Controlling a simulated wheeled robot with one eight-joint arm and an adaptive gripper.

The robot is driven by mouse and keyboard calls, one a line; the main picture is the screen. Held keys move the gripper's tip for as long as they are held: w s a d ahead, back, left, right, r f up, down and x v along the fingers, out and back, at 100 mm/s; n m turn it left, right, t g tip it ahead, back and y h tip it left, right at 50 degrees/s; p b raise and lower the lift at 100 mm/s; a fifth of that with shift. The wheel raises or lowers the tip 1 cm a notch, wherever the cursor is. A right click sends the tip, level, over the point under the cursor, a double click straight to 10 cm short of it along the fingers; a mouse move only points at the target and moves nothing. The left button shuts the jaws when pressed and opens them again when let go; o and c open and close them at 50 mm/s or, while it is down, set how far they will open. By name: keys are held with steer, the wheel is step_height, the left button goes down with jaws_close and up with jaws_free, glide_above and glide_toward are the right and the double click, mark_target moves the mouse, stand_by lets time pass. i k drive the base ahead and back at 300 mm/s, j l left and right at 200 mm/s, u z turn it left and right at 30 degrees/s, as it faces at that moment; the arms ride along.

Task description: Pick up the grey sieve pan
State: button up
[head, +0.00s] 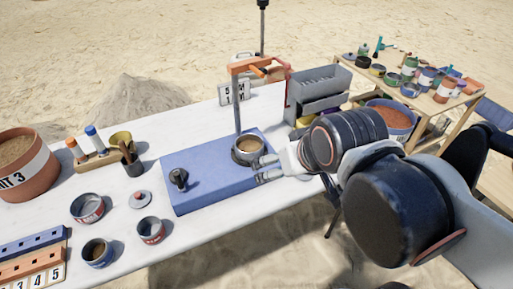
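A grey round pan (249,150) with a tan inside sits on the right part of the blue board (205,189), at the foot of an upright post; it looks like the sieve pan. My gripper (261,170) reaches in from the right, just in front of and right of the pan. Its two fingers point left and are spread apart, with nothing visible between them. The upper finger is close to the pan's rim; I cannot tell whether it touches. The pan's lower right side is partly hidden by the gripper.
An orange-armed post (238,103) rises behind the pan. A black knob (179,179) stands on the board's left. Several small pots, including a grey bowl (87,208), stand at left. A grey bin (319,88) is behind my arm.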

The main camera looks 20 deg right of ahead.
mark_target(248, 146)
steer(key=k+u, duration=0.1)
steer(key=u, duration=1.15)
steer(key=z, duration=1.2)
steer(key=k+l, duration=0.1)
steer(key=l, duration=0.35)
steer(key=k+l+u, duration=0.1)
steer(key=l, duration=0.3)
steer(key=k+l+u, duration=0.1)
steer(key=l, duration=0.35)
steer(key=k+l, duration=0.15)
steer(key=l, duration=0.25)
